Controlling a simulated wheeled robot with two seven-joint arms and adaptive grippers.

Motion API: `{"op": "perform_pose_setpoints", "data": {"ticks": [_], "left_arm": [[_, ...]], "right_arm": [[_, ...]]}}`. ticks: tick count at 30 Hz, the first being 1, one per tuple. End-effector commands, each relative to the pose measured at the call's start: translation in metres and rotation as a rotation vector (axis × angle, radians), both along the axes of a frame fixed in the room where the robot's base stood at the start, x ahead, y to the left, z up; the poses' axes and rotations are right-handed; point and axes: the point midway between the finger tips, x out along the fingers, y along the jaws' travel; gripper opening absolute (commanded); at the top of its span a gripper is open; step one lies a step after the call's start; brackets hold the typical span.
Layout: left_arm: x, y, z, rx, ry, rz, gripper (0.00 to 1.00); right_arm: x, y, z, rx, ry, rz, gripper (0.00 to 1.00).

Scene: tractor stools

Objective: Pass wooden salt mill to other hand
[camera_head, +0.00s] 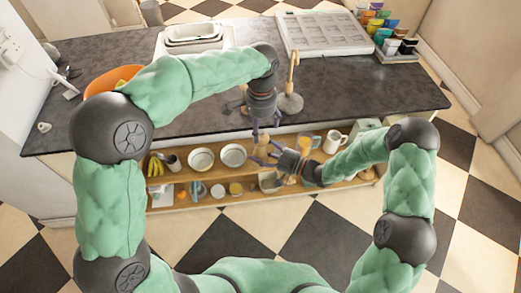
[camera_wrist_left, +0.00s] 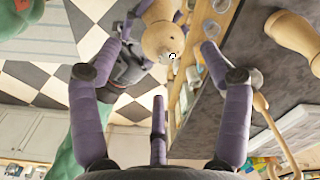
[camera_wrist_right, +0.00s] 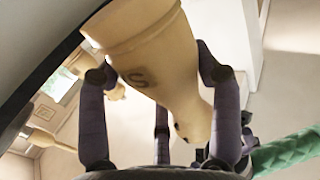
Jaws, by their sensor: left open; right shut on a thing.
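The wooden salt mill (camera_wrist_right: 158,50), pale wood with a dark letter S on its side, is held tilted in my right gripper (camera_wrist_right: 155,75), whose fingers are closed around its body. In the head view my right gripper (camera_head: 271,155) is in front of the counter's edge, just below my left gripper (camera_head: 262,127). My left gripper is open and points down. In the left wrist view the mill's rounded end (camera_wrist_left: 162,40) shows between the spread left fingertips. I cannot tell whether they touch it.
Another wooden turned piece (camera_wrist_left: 292,35) stands close by. The shelf below holds white bowls (camera_head: 232,155), jars and mugs.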

Motion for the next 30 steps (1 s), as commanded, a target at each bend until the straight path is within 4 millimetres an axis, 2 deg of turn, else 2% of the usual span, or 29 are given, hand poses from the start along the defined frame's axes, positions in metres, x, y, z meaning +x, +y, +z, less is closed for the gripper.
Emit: {"op": "perform_pose_setpoints", "data": {"ticks": [1, 6, 13, 17, 24, 30], "left_arm": [[0.001, 0.0, 0.011, -0.001, -0.004, 0.0, 0.78], [0.001, -0.001, 0.038, -0.001, -0.002, 0.0, 0.78], [0.0, 0.001, 0.054, -0.006, 0.001, 0.008, 0.78], [-0.002, 0.011, 0.041, -0.054, 0.022, 0.093, 0.78], [-0.012, 0.038, -0.002, -0.223, 0.087, 0.421, 0.78], [-0.02, 0.058, -0.029, -0.333, 0.13, 0.687, 0.78]], "right_arm": [[0.0, 0.0, 0.001, 0.001, -0.001, 0.0, 0.14], [0.0, 0.0, 0.0, 0.001, -0.001, 0.0, 0.14], [0.0, 0.0, 0.0, 0.001, -0.001, 0.0, 0.14], [0.0, 0.0, 0.0, 0.001, -0.001, 0.0, 0.14], [0.0, 0.0, 0.0, 0.001, -0.001, 0.0, 0.14], [0.0, 0.0, 0.0, 0.001, -0.001, 0.0, 0.14]]}}
